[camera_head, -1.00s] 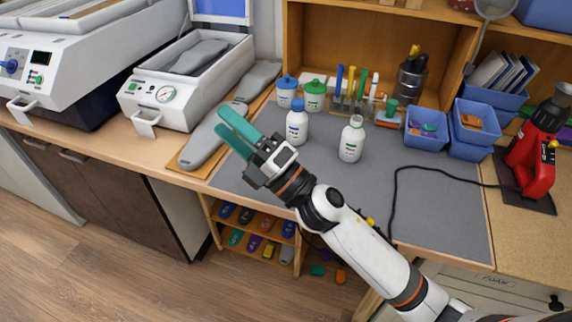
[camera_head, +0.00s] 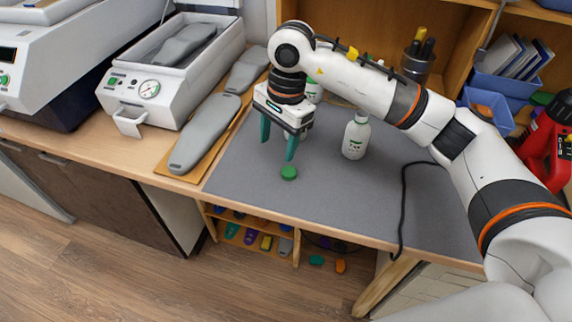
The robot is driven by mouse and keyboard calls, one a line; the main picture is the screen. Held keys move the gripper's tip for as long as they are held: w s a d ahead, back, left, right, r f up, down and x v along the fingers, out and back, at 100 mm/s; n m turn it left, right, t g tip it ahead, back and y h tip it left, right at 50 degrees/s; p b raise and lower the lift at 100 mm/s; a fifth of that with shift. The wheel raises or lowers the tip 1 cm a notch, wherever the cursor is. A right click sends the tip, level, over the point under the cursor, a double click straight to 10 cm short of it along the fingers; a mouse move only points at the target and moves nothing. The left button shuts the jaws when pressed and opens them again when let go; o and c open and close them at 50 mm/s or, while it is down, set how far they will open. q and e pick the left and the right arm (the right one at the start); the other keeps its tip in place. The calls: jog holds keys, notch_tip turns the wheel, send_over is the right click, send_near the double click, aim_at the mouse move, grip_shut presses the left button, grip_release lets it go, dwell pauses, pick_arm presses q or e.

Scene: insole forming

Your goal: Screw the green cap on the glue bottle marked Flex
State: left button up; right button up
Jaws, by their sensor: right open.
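The green cap (camera_head: 289,173) lies flat on the grey mat. A white bottle (camera_head: 355,138) with a green-marked label stands upright to the right of it, with no coloured cap on top; its label is too small to read. My right gripper (camera_head: 278,150) points down above the mat, its teal fingers spread and empty. Its fingertips are just above and left of the cap in the picture, apart from it. My left gripper is not in view.
Another white bottle (camera_head: 314,92) stands behind my right wrist, mostly hidden. A black cable (camera_head: 403,195) runs over the grey mat (camera_head: 340,200). Grey insole forms (camera_head: 204,135) lie on the left. Blue bins (camera_head: 487,105) stand at the back right. The mat's front is clear.

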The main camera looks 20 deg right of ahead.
jog(key=d, duration=0.1)
jog(key=d+h, duration=0.1)
jog(key=w+d+r, duration=0.1)
jog(key=shift+w+d+r+h, duration=0.1)
jog(key=shift+d+h, duration=0.05)
jog(key=shift+h, duration=0.25)
jog(key=p, duration=0.2)
send_over(289, 171)
jog(key=f, duration=0.6)
jog(key=shift+d+f, duration=0.2)
jog(key=shift+f, duration=0.25)
jog(key=f, duration=0.1)
jog(key=f+p, duration=0.1)
jog(key=f, duration=0.1)
jog(key=f+p, duration=0.1)
jog(key=shift+a+f, duration=0.3)
jog(key=shift+f, duration=0.3)
